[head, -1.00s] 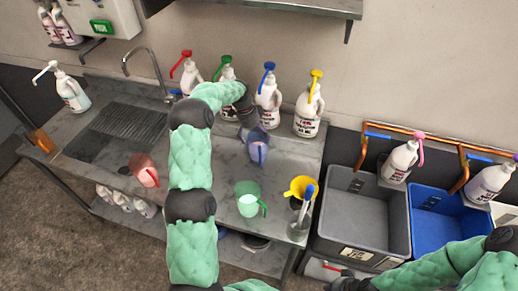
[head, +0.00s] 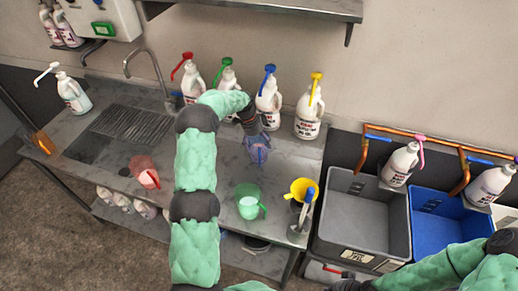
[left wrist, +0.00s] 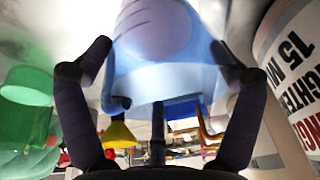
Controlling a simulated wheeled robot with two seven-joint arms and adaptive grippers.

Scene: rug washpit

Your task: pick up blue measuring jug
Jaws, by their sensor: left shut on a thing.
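The blue measuring jug (head: 260,153) is a small translucent jug on the steel worktop, in front of the blue-pump bottle. My left gripper (head: 255,138) reaches it from behind and is shut on it. In the left wrist view the jug (left wrist: 165,40) fills the space between the two dark fingers, which touch its sides. I cannot tell whether its base rests on the worktop. My right arm shows at the lower right; its gripper (head: 346,285) is a dark shape at the bottom edge, its jaws unclear.
Pump bottles (head: 267,101) line the wall behind. A grey bin (head: 361,232) and blue bin (head: 447,240) stand right. Worktop right of the jug is clear.

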